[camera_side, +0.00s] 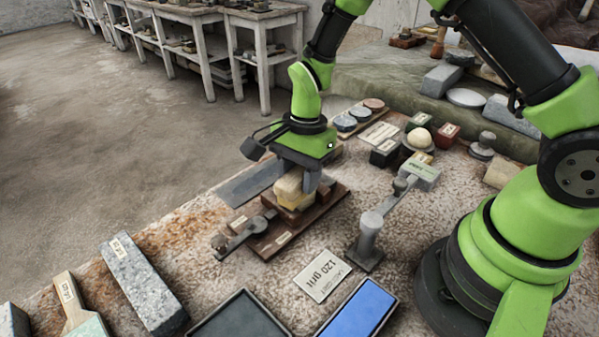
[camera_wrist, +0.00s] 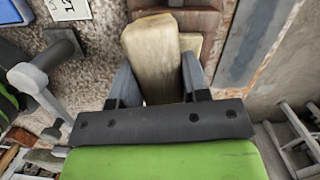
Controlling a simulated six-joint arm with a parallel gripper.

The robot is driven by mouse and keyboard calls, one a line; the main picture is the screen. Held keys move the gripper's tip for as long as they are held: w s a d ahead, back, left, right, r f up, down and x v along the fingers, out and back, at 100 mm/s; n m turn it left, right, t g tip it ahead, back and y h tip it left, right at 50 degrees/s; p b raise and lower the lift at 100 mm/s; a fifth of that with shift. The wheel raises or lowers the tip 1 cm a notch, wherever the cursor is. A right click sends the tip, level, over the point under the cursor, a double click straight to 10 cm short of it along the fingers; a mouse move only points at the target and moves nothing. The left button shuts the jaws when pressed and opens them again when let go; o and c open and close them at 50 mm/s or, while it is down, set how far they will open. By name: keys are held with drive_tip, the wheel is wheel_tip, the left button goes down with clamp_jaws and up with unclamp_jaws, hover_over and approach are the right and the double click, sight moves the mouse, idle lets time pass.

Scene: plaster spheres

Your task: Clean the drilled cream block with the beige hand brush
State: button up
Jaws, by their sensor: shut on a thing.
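My gripper (camera_side: 302,180) points down over a brown wooden board (camera_side: 325,203). It is shut on a beige block-like thing, which I take to be the hand brush (camera_side: 288,189). In the wrist view the brush (camera_wrist: 153,50) sits between the two grey fingers (camera_wrist: 160,82) and reaches forward past them. A paler cream piece (camera_wrist: 190,43) shows beside and beneath it, probably the drilled cream block; its holes are hidden. In the side view the brush sits low over the board, and I cannot tell whether bristles touch the block.
A grey metal clamp-like tool (camera_side: 368,235) stands right of the board, with a "120 grit" card (camera_side: 322,274) in front. A blue stone (camera_side: 358,308) and a dark tray (camera_side: 240,318) lie nearer. Small boxes (camera_side: 385,152) crowd behind. A flat grey plate (camera_side: 248,184) lies left.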

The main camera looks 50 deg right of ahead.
drive_tip(key=shift+w+d, duration=0.2)
drive_tip(key=shift+d, duration=0.9)
drive_tip(key=shift+w+d, duration=0.2)
drive_tip(key=shift+d, duration=0.85)
drive_tip(key=shift+a, duration=0.1)
drive_tip(key=shift+s+a, duration=0.2)
drive_tip(key=shift+a, duration=0.9)
drive_tip(key=shift+s+a, duration=0.2)
drive_tip(key=shift+a, duration=0.85)
drive_tip(key=shift+d, duration=0.2)
drive_tip(key=shift+w+d, duration=0.2)
drive_tip(key=shift+d, duration=0.85)
drive_tip(key=shift+w+d, duration=0.2)
drive_tip(key=shift+d, duration=0.8)
drive_tip(key=shift+a+r, duration=0.1)
